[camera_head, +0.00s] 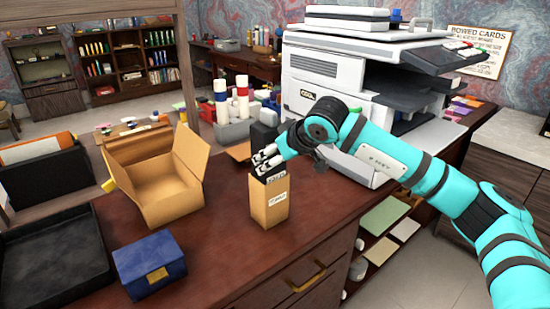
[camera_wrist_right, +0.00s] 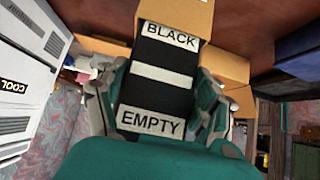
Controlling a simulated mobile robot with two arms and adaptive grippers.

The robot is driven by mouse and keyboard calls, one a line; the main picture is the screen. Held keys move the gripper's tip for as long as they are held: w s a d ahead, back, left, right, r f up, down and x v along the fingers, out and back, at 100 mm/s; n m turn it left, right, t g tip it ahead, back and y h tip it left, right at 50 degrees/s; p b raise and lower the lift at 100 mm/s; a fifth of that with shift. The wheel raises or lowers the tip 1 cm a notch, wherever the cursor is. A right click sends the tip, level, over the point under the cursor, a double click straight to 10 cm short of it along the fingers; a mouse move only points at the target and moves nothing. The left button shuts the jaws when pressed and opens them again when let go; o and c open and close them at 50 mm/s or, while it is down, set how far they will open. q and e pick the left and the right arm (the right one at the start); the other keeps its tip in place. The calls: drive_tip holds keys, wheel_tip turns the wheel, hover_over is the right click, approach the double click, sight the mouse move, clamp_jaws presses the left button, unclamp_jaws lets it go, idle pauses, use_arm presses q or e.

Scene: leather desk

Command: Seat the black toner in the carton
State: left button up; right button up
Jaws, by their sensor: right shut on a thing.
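The black toner (camera_head: 264,136) is a tall dark block with white labels reading BLACK and EMPTY in the right wrist view (camera_wrist_right: 160,96). My right gripper (camera_head: 266,163) is shut around it from the sides, and its top stands above the fingers. Its lower end is at the mouth of a narrow tan carton (camera_head: 269,205) standing upright on the desk. In the wrist view the carton (camera_wrist_right: 182,12) covers that end, just past the BLACK label. How deep it sits inside is hidden. My left gripper is not in view.
A larger open cardboard box (camera_head: 167,200) stands left of the carton. A blue box (camera_head: 149,265) and a black tray (camera_head: 52,262) are at the front left. A white printer (camera_head: 325,95) stands behind my right arm. Bare desk (camera_head: 240,262) lies in front of the carton.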

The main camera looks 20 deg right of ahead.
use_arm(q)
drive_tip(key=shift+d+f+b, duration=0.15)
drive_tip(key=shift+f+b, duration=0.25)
use_arm(e)
drive_tip(key=shift+f, duration=0.5)
drive_tip(key=shift+f, duration=0.25)
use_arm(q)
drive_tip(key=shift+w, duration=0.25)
use_arm(e)
drive_tip(key=shift+f, duration=0.15)
drive_tip(key=shift+f+b, duration=0.1)
drive_tip(key=shift+b, duration=0.25)
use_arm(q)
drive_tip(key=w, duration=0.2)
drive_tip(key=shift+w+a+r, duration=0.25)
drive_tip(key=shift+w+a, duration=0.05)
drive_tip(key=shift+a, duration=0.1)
use_arm(e)
drive_tip(key=shift+f, duration=0.1)
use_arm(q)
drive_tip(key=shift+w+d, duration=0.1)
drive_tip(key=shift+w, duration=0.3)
use_arm(e)
drive_tip(key=shift+f, duration=0.15)
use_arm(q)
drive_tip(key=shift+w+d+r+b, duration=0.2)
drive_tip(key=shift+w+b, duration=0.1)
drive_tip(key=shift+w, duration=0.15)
use_arm(e)
drive_tip(key=shift+f, duration=0.15)
